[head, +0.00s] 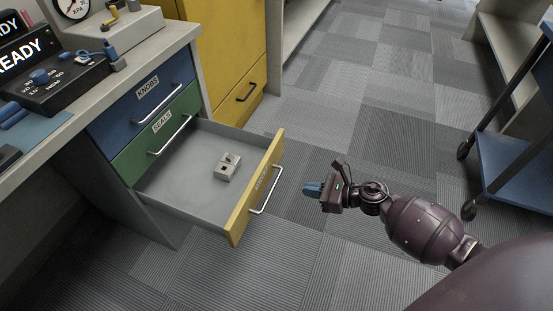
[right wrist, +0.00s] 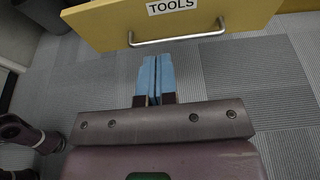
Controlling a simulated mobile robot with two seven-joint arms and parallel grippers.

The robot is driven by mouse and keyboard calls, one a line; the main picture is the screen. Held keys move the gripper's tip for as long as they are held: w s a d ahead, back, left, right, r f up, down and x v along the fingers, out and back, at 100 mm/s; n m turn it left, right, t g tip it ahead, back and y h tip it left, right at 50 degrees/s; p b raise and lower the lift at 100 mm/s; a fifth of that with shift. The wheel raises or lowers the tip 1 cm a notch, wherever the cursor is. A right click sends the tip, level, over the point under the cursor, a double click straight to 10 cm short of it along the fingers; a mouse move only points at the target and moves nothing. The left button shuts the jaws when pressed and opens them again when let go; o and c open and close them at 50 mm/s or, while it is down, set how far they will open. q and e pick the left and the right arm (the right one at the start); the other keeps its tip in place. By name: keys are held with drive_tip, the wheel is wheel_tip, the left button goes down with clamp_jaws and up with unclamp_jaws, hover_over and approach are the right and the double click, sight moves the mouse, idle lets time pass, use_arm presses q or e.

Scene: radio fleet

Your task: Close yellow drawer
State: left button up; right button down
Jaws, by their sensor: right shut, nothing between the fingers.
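The yellow drawer (head: 257,189) is the lowest of three in the desk unit and stands pulled well out. Its grey tray holds a small grey block-like part (head: 228,167). Its front has a silver bar handle (head: 266,192), and in the right wrist view the yellow front (right wrist: 110,22) reads TOOLS above the handle (right wrist: 178,36). My right gripper (head: 306,189) is shut and empty, just right of the drawer front and apart from it. Its blue fingers (right wrist: 155,78) point toward the handle in the right wrist view. My left gripper is not in view.
The blue KNOBS drawer (head: 147,92) and green SEALS drawer (head: 160,135) above are shut. A yellow cabinet (head: 228,50) stands behind. A blue cart (head: 515,160) stands at the right. The carpet (head: 330,120) around my right gripper is clear.

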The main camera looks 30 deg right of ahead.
sight(258, 180)
drive_tip(key=x, duration=0.4)
drive_tip(key=b+x, duration=0.1)
drive_tip(key=x, duration=0.3)
drive_tip(key=r+x, duration=0.1)
drive_tip(key=x, duration=0.3)
drive_tip(key=shift+w, duration=0.1)
drive_tip(key=shift+w+a+b, duration=0.3)
drive_tip(key=shift+w+a, duration=0.2)
drive_tip(key=shift+w, duration=0.1)
drive_tip(key=shift+a, duration=0.15)
